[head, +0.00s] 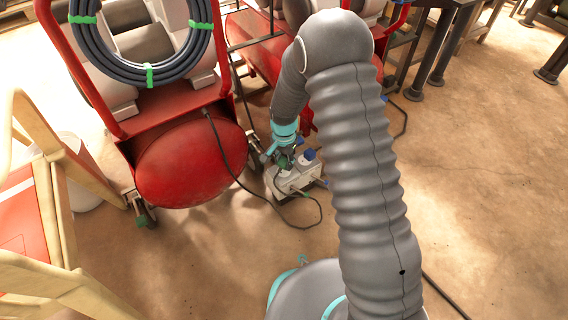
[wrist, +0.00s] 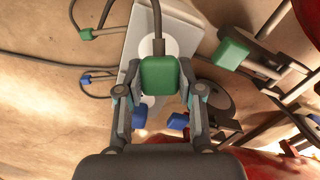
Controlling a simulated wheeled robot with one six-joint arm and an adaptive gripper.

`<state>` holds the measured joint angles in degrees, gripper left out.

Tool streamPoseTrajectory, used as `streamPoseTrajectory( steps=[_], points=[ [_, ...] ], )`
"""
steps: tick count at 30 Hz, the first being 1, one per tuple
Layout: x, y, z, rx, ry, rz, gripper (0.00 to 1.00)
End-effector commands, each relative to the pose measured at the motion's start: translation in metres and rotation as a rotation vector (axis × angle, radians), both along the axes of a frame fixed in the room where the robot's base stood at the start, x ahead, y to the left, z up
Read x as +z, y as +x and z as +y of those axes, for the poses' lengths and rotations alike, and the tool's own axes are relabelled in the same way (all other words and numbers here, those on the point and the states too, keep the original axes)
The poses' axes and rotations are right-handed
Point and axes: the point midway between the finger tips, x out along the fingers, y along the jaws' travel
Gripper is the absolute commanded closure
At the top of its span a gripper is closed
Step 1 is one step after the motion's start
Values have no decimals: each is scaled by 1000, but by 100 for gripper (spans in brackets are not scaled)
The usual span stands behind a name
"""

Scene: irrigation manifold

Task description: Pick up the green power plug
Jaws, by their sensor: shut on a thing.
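The green power plug (wrist: 159,75) is between the two fingers of my gripper (wrist: 160,95) in the wrist view, with a dark cable leading from its far end. My gripper is shut on it. In the head view, my gripper (head: 282,157) is low over the pale power strip (head: 290,183) on the floor, and the plug is hard to make out. The strip (wrist: 132,52) also shows behind the plug in the wrist view. I cannot tell whether the plug is seated in a socket or just above it.
A blue plug (head: 308,155) sits at the strip. Another green plug (wrist: 84,33) and a blue plug (wrist: 85,79) on cables show in the wrist view. A red tank cart (head: 190,165) stands close left. A wooden frame (head: 50,210) is farther left.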

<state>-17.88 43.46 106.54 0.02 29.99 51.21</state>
Motion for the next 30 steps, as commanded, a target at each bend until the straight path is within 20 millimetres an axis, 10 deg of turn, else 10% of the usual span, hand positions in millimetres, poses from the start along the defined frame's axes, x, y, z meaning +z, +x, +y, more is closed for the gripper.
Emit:
streamPoseTrajectory(
  steps=[18,30],
  points=[
    [81,-26,-97,-4,0,-1,100],
    [90,-31,-113,0,0,0,100]
  ],
)
